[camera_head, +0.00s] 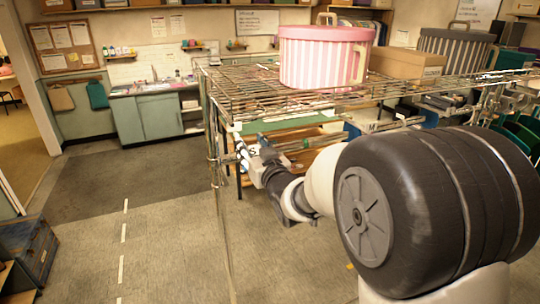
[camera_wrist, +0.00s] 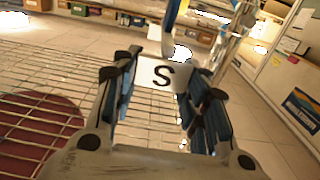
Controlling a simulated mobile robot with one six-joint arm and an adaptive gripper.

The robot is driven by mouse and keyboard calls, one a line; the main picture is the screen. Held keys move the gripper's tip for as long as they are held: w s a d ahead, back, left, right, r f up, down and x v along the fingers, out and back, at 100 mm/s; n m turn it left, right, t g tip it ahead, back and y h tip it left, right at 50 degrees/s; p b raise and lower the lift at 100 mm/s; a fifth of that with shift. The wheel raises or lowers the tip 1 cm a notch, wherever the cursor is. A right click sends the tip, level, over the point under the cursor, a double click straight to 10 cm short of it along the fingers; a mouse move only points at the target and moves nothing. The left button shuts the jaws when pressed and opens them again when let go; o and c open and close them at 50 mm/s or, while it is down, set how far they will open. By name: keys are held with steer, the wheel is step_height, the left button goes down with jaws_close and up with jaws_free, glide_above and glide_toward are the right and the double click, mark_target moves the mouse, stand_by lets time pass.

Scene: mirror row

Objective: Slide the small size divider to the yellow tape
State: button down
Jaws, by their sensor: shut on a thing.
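The small size divider is a white card marked with a black S (camera_wrist: 163,75), held between the fingers in the wrist view. In the head view its S face (camera_head: 252,150) shows at the left end of the metal rack. My gripper (camera_wrist: 155,68) is shut on the divider; in the head view my gripper (camera_head: 254,162) is at the rack's left front corner, partly hidden by my own arm. I cannot make out the yellow tape with certainty. A small yellow strip (camera_wrist: 183,10) shows beyond the divider in the wrist view.
A wire shelf (camera_head: 250,90) carries a pink striped round box (camera_head: 312,60) and a cardboard box (camera_head: 407,62). A grey striped box (camera_head: 455,46) stands behind. A sink cabinet (camera_head: 160,116) is at the back left.

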steer(key=shift+s+a, duration=0.2)
steer(key=shift+a, duration=0.3)
steer(key=shift+d, duration=0.1)
steer(key=c, duration=0.9)
jaws_free()
steer(key=v, duration=1.2)
steer(key=shift+r, duration=0.1)
